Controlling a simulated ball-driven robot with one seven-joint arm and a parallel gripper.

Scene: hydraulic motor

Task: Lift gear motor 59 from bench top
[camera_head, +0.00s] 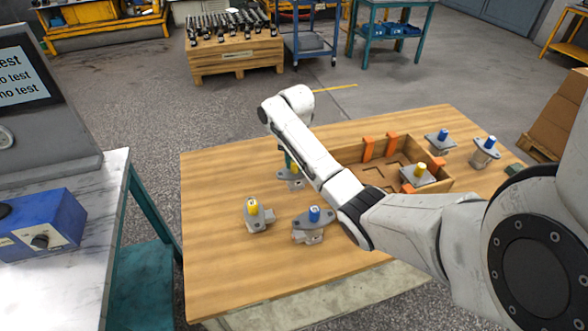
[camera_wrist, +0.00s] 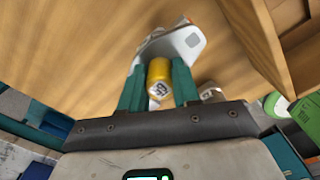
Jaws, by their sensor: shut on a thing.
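A grey motor with a flange (camera_head: 290,178) is at the left of the wooden crate on the bench top (camera_head: 215,195), partly hidden by my arm. In the wrist view its yellow cap (camera_wrist: 159,76) sits between the two green fingers of my gripper (camera_wrist: 160,88), which is shut on it. The pale flange (camera_wrist: 175,43) shows beyond the cap. The cap carries a small dark marking that I cannot read surely. I cannot tell whether the motor still touches the bench top.
A yellow-capped motor (camera_head: 253,218) and a blue-capped motor (camera_head: 312,225) stand nearby at the front. The wooden crate (camera_head: 345,155) holds another yellow-capped motor (camera_head: 419,175). The left part of the bench top is clear.

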